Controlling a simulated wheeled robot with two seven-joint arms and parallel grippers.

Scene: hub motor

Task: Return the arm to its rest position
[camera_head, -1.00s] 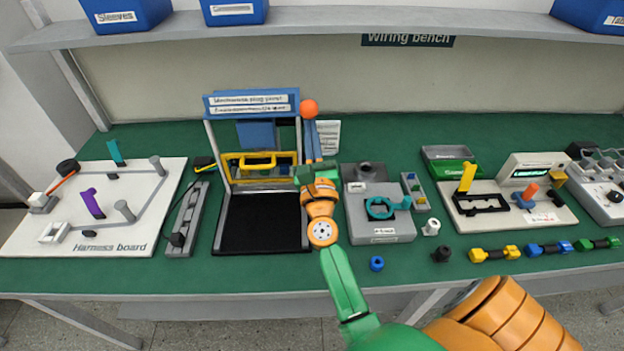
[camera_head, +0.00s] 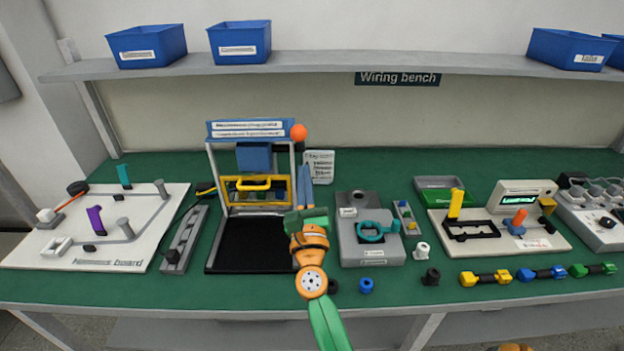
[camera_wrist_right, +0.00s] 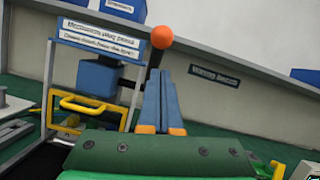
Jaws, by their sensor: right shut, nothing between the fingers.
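My right gripper (camera_head: 305,188) shows in the head view just right of the blue-topped press frame (camera_head: 250,129). Its blue fingers are together, with nothing between them, and point toward the back of the bench. In the right wrist view the closed fingers (camera_wrist_right: 161,103) have orange tips at their base and point up toward the orange ball (camera_wrist_right: 162,37) of the press. The orange wrist (camera_head: 310,262) and green forearm (camera_head: 327,322) reach in from the bottom edge. My left gripper is out of view.
The harness board (camera_head: 130,250) lies at the left. A grey fixture (camera_head: 372,248) with a teal ring stands right of my wrist. A blue ring (camera_head: 366,286) and a dark ring (camera_head: 431,277) lie near the front. A shelf (camera_head: 320,65) with blue bins runs above the back.

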